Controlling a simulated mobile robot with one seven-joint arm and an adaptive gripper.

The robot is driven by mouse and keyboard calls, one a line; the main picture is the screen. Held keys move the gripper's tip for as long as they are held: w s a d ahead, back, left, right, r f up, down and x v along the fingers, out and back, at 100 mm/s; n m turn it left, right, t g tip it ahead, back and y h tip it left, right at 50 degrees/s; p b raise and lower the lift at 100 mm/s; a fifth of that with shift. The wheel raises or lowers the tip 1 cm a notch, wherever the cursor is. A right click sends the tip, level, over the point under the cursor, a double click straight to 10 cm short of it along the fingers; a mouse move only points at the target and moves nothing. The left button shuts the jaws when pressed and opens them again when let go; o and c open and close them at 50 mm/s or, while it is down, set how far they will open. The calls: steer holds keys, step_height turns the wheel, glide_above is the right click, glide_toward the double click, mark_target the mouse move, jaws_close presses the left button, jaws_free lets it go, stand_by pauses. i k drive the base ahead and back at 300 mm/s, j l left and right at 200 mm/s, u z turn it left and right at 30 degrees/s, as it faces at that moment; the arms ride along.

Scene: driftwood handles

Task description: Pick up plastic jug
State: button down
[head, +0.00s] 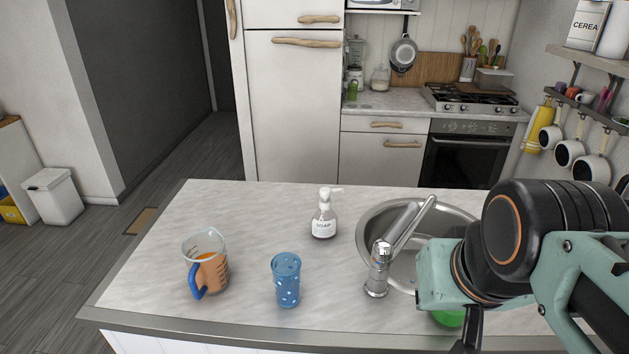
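A clear plastic jug (214,271) with a blue handle stands upright on the left part of the pale counter (255,215). Something orange shows inside it, and its handle faces the front left. My arm comes in from the right edge of the head view. Only a dark part of my gripper (469,335) shows at the bottom, well to the right of the jug and apart from it. Its fingertips are out of the frame or hidden, so I cannot tell whether it is open or shut.
A blue spotted cup (286,279) stands right of the jug. A soap bottle (324,218) stands behind. A tap (377,268) and round sink (367,223) lie between the cup and my arm. A green object (450,318) is partly hidden under my arm. The counter's left end is clear.

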mark_target(204, 254)
steer(key=u, duration=1.4)
